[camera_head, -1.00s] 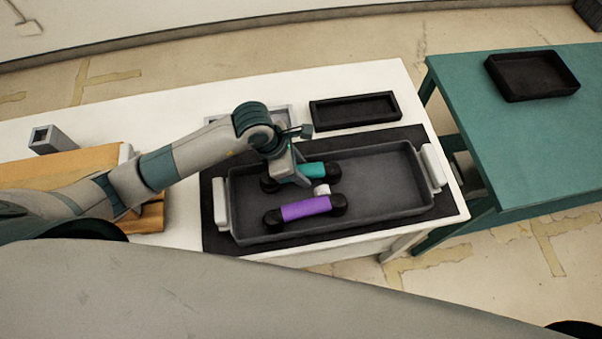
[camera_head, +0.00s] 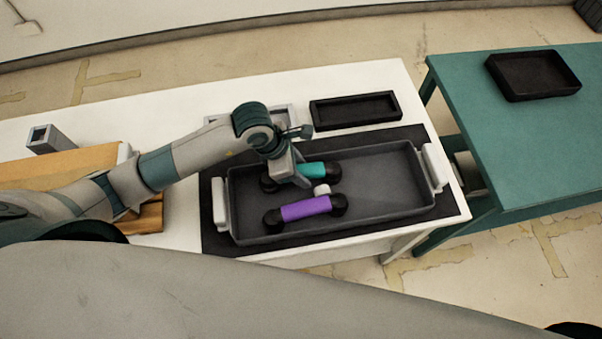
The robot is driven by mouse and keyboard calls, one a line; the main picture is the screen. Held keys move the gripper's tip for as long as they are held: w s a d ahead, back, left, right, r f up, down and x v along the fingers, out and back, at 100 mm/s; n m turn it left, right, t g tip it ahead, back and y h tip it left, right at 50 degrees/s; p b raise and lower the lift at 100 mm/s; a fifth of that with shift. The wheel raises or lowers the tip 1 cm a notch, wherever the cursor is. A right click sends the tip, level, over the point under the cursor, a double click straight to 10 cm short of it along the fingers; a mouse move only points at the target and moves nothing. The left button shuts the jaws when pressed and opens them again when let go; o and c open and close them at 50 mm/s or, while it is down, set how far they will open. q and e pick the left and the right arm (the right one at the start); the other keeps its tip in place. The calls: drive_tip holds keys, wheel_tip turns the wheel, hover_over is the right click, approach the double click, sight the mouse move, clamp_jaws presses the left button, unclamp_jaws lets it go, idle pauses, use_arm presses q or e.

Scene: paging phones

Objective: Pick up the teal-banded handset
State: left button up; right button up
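The teal-banded handset (camera_head: 314,170) lies in the large grey tray (camera_head: 385,211), behind the purple-banded handset (camera_head: 306,208). It has dark rounded ends and a teal middle. My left gripper (camera_head: 298,178) is over its left half, with the fingers reaching down at the band and hiding part of it. I cannot tell whether the fingers are closed on the handset. A small white piece (camera_head: 321,190) sits between the two handsets. My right gripper is not in view.
The tray has white handles and rests on a black mat on the white table. A shallow black tray (camera_head: 355,122) stands behind it, and another (camera_head: 533,87) is on the teal table at right. An orange-brown wooden board lies at left. The tray's right half is empty.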

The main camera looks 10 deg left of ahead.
use_arm(q)
clamp_jaws()
drive_tip(key=shift+r, duration=0.15)
drive_tip(key=shift+r+p, duration=0.45)
drive_tip(key=shift+p, duration=0.25)
drive_tip(key=r+p, duration=0.2)
drive_tip(key=r, duration=0.2)
drive_tip(key=shift+d+r, duration=0.15)
drive_tip(key=shift+d, duration=0.05)
drive_tip(key=d+r+p, duration=0.3)
drive_tip(key=d+r, duration=0.3)
drive_tip(key=d, duration=0.5)
drive_tip(key=shift+s+d, duration=0.15)
drive_tip(key=shift+s, duration=0.15)
